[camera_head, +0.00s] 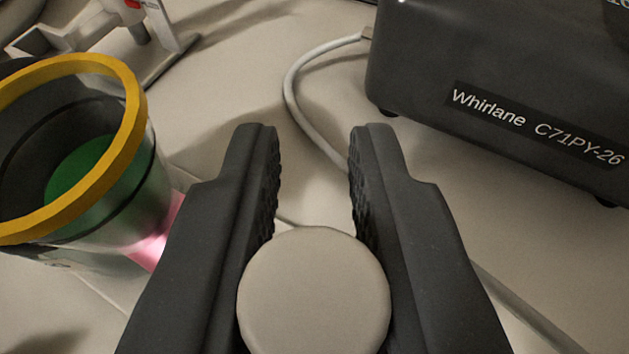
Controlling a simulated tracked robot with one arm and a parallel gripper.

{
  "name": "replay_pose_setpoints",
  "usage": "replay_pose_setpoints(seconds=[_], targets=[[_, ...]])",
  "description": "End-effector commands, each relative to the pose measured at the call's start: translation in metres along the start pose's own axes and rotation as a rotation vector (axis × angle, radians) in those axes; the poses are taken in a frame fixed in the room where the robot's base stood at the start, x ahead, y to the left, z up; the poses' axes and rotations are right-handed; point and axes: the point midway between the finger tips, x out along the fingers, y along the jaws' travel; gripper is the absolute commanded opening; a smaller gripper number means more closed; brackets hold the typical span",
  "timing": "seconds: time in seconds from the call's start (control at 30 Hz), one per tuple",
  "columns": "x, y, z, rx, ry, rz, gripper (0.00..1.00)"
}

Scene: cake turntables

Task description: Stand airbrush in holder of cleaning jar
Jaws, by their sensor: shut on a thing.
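My gripper (314,150) reaches up from the bottom of the view, with its two dark, ridged fingers apart. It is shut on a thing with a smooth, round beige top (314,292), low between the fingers. Only this round end shows, so I cannot tell whether it is the airbrush. A clear jar with a thick yellow rim (128,150) stands at the left, apart from my gripper and cut off by the picture edge. It has dark and green parts inside and a pink patch beside its lower right. I cannot make out a holder on it.
A dark grey box (470,60) labelled "Whirlane C71PY-26" stands at the upper right. A pale cable (292,80) curves from it across the beige table and passes behind my fingers. A grey metal stand (165,50) with a red part is at the upper left.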

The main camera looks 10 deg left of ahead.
Motion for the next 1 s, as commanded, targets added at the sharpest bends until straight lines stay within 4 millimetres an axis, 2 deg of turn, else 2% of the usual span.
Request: replay_pose_setpoints(seconds=[0.63, 0.67, 0.73, 1.0], targets=[[0.0020, 0.0007, 0.0049, 0.001, 0.001, 0.001, 0.00], [0.0020, 0.0007, 0.0048, 0.000, 0.001, 0.001, 0.23], [0.0019, 0.0008, 0.0046, 0.001, 0.001, 0.001, 0.43], [0.0020, 0.0000, 0.0048, -0.001, 0.000, -0.001, 0.43]])
